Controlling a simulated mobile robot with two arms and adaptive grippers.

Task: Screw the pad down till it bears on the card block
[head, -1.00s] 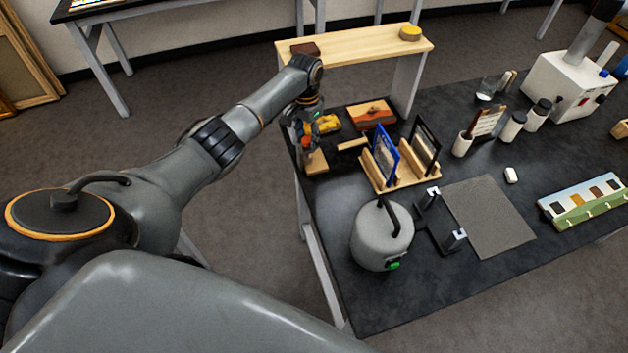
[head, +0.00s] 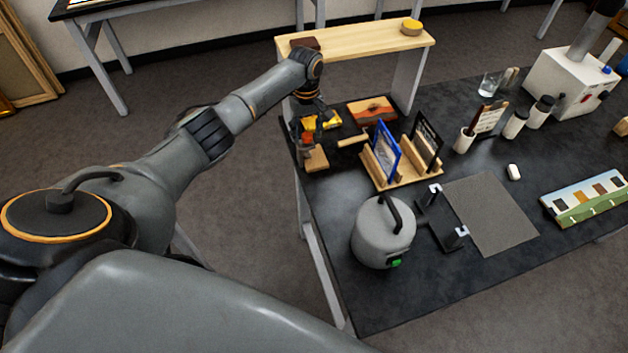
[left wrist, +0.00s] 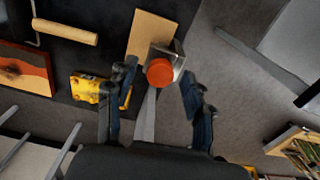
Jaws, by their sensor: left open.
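A clamp with a round orange knob (left wrist: 160,72) and a grey metal body (left wrist: 177,52) stands at the table's edge in the left wrist view. The knob also shows small in the head view (head: 307,138). A tan card block (left wrist: 150,32) lies beside the clamp, partly under it; it shows in the head view too (head: 317,158). My left gripper (left wrist: 158,84) is open, its fingers on either side of the knob in the picture and apart from it. In the head view the left gripper (head: 311,108) is above and behind the knob. The pad is hidden below the knob. My right gripper is not seen.
A yellow tool (left wrist: 88,88) lies close to my left gripper's finger. A wood-handled roller (left wrist: 68,32) and an orange picture panel (head: 372,110) are nearby. A wooden rack (head: 407,178) with frames stands to the right. A raised wooden shelf (head: 360,44) spans behind.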

